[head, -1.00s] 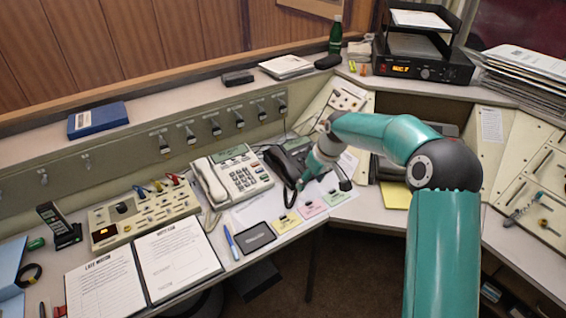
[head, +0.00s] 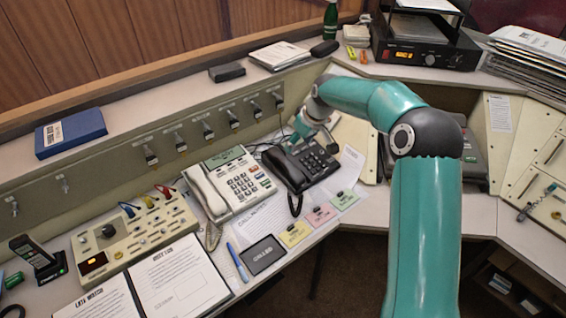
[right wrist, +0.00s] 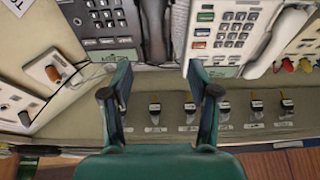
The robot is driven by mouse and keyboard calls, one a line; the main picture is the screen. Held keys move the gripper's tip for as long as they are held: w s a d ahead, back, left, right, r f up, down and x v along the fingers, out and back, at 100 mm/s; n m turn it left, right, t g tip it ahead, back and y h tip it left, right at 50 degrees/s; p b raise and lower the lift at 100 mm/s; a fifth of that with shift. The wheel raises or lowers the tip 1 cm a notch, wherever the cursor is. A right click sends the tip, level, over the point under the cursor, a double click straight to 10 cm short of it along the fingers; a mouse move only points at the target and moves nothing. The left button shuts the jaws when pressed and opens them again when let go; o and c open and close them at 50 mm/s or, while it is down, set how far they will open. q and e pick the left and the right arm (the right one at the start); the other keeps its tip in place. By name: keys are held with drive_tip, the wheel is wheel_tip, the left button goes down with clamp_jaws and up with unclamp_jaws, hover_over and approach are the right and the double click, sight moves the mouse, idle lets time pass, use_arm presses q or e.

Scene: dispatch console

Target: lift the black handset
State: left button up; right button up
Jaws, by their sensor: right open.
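The black desk phone (head: 316,160) sits on the desk in the middle of the head view, right of the white phone. Its black handset (head: 284,171) lies in the cradle along the phone's left side, with a coiled cord at its near end. My right gripper (head: 297,138) is above the far edge of the black phone, partly hidden by its own wrist. In the right wrist view, the right gripper (right wrist: 160,76) is open and empty. The handset (right wrist: 155,30) lies lengthwise beyond the fingertips, roughly in line with the gap. My left gripper is not in view.
The white phone (head: 228,184) stands close beside the handset. A panel with a row of hanging switches (head: 208,130) rises behind the phones. Coloured cards (head: 320,214) and a black tablet-like pad (head: 263,254) lie along the front edge.

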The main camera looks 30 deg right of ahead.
drive_tip(key=p, duration=0.2)
approach(287, 162)
drive_tip(key=f, duration=0.3)
drive_tip(key=w+a+f, duration=0.1)
drive_tip(key=shift+f, duration=0.25)
drive_tip(key=shift+w+d+p+x, duration=0.15)
drive_tip(key=shift+p+x, duration=0.2)
drive_tip(key=shift+x, duration=0.6)
drive_tip(key=shift+w+d+p+x, duration=0.2)
drive_tip(key=shift+p+x, duration=0.15)
drive_tip(key=shift+x, duration=0.65)
drive_tip(key=shift+w+f, duration=0.25)
drive_tip(key=shift+f, duration=0.2)
drive_tip(key=shift+c, duration=0.3)
